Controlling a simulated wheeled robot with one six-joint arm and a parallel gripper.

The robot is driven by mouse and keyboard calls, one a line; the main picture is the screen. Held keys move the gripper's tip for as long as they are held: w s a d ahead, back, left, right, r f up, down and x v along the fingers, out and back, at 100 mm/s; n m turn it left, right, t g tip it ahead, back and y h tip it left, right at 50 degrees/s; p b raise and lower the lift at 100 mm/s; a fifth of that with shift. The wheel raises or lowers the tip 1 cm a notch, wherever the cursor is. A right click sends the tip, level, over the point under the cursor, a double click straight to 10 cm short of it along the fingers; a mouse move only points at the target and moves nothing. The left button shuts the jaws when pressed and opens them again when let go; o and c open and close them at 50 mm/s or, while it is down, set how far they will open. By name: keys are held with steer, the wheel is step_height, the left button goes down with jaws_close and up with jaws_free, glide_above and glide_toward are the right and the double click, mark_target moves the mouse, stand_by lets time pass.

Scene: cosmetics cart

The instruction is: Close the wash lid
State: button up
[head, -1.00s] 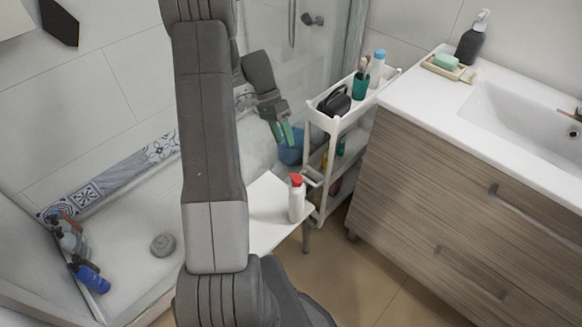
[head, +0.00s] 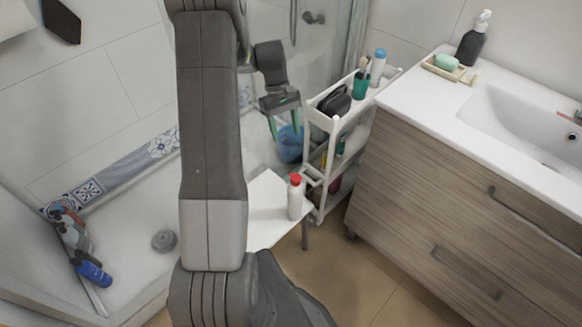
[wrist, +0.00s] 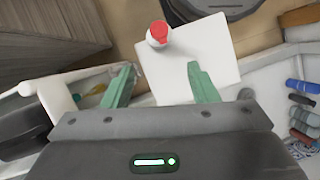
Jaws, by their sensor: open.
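A white bottle with a red lid (head: 295,180) stands upright on the white stool top (head: 262,213), near its right corner. In the wrist view the red lid (wrist: 159,32) shows from above, beyond my fingertips and roughly between them. Whether the lid is raised or flat is too small to tell. My gripper (head: 284,135) has green fingers pointing down, behind and above the stool and left of the cart. In the wrist view my gripper (wrist: 160,68) is open and empty, apart from the bottle.
A white slim cart (head: 338,122) with a black pouch, green cup and blue-capped bottle stands close to the gripper's right. A blue bucket (head: 290,145) is behind the fingers. A wooden vanity (head: 450,210) is at right. Several bottles (head: 80,248) lie at left.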

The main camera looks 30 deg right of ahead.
mark_target(293, 174)
steer(key=x, duration=1.4)
steer(key=shift+w, duration=0.1)
steer(key=shift+r, duration=0.1)
steer(key=c, duration=0.9)
steer(key=shift+c, duration=0.4)
